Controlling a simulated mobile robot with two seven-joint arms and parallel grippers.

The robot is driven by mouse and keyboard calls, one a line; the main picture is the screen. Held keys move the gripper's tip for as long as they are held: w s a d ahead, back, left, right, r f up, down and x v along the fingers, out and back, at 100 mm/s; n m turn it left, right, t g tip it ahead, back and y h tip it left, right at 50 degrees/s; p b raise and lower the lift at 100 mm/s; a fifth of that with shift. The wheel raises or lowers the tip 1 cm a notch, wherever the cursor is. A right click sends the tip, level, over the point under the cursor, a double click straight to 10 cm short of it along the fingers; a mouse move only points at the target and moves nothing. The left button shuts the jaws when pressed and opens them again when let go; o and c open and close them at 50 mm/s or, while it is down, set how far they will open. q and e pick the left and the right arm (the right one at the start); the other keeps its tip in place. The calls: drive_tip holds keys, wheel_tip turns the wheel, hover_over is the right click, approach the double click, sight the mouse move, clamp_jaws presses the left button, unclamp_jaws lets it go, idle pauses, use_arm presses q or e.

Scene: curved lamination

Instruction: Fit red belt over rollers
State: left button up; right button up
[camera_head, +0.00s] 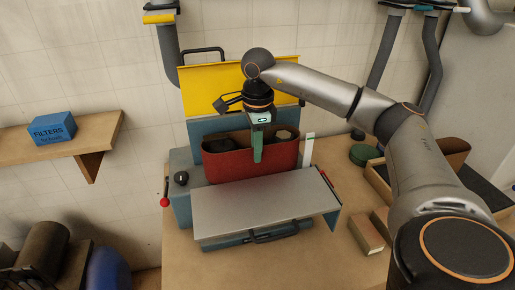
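The red belt (225,166) is a wide loop standing upright on the blue sander, behind its grey metal table (262,205). My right gripper (257,155) points down at the belt's middle, with a green finger in front of the red surface. Its other finger is hidden, so its opening does not show. My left gripper is out of view.
A raised yellow cover (205,88) stands behind the belt. A red-knobbed lever (165,202) is at the sander's left. Wooden blocks (366,232), a green round tin (361,154) and a wooden tray are on the right. The front of the bench is clear.

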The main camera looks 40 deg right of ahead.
wheel_tip(320, 180, up, 12)
drive_tip(key=p, duration=0.3)
drive_tip(key=shift+s+r, duration=0.25)
